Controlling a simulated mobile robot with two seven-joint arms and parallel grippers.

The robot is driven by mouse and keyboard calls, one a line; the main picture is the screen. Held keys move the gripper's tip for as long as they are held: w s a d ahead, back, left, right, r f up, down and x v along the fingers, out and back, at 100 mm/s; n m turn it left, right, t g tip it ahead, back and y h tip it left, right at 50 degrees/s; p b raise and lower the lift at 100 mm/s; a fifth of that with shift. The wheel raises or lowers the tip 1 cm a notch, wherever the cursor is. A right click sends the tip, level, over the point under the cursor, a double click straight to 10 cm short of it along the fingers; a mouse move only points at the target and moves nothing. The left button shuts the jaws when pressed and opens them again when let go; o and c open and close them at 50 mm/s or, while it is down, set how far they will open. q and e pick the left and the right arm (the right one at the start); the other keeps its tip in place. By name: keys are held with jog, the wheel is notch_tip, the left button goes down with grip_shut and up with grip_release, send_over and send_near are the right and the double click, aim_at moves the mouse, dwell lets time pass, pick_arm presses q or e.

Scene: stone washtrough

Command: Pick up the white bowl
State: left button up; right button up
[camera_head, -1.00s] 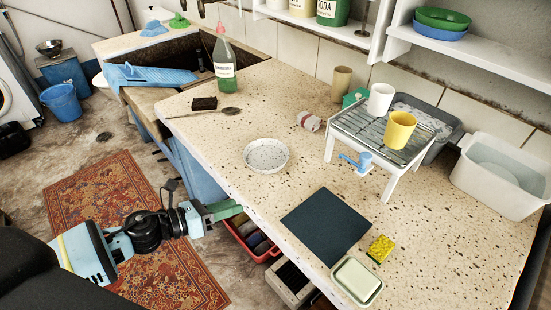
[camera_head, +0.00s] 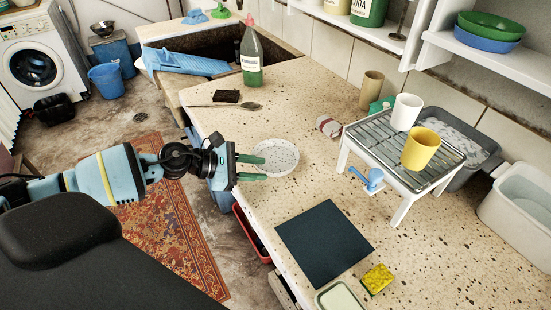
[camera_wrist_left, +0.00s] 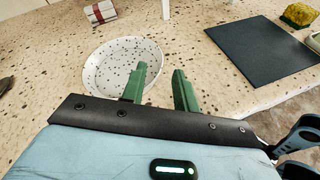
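The white speckled bowl (camera_head: 284,155) sits upright on the speckled stone counter, near its front edge. In the left wrist view the bowl (camera_wrist_left: 110,62) lies just beyond and to the left of the fingers. My left gripper (camera_head: 252,167) has its green fingers at the bowl's near left side. In the left wrist view the gripper (camera_wrist_left: 160,84) is open, with a gap between the fingers and nothing held. One finger overlaps the bowl's rim in that view; I cannot tell whether it touches. My right gripper is not in view.
A dark square mat (camera_head: 324,243) and a yellow sponge (camera_head: 377,279) lie in front. A white rack (camera_head: 404,150) with a white cup (camera_head: 405,112) and a yellow cup (camera_head: 421,148) stands right. A green bottle (camera_head: 251,58) and brush (camera_head: 226,97) are behind. Counter around the bowl is clear.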

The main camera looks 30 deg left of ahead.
aim_at(275, 158)
pick_arm(q)
jog(key=shift+p+x, duration=0.55)
jog(key=shift+x, duration=2.55)
jog(key=shift+s, duration=0.1)
jog(key=shift+f, duration=0.1)
grip_shut()
